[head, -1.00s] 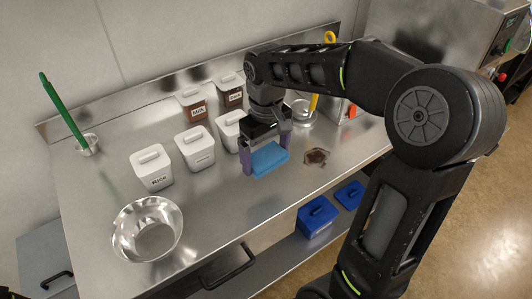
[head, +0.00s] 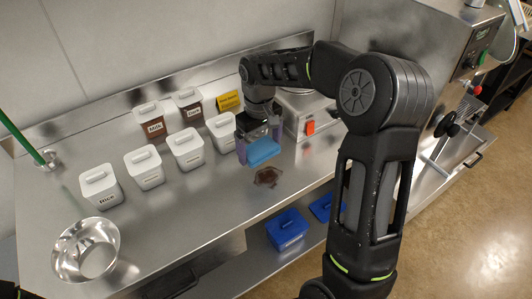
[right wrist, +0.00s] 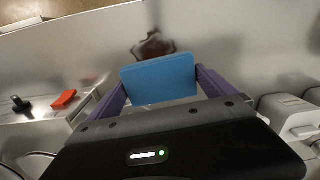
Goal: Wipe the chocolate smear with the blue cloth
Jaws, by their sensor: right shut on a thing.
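My right gripper (head: 257,152) is shut on the blue cloth (head: 264,152), a flat block-like pad between its purple fingers. In the right wrist view the cloth (right wrist: 160,78) spans the gap between the fingers (right wrist: 160,88). The chocolate smear (head: 268,177) is a dark brown patch on the steel counter, just in front of the cloth in the head view. The smear also shows beyond the cloth's edge in the right wrist view (right wrist: 154,46). The cloth appears raised off the counter and apart from the smear. My left gripper is not in view.
White lidded containers, one the Rice bin (head: 101,187), line the counter left of my gripper. Brown-filled jars (head: 152,122) stand behind. A steel bowl (head: 86,250) is at front left. A machine with a red switch (head: 310,128) stands right. Counter (head: 205,205) in front is clear.

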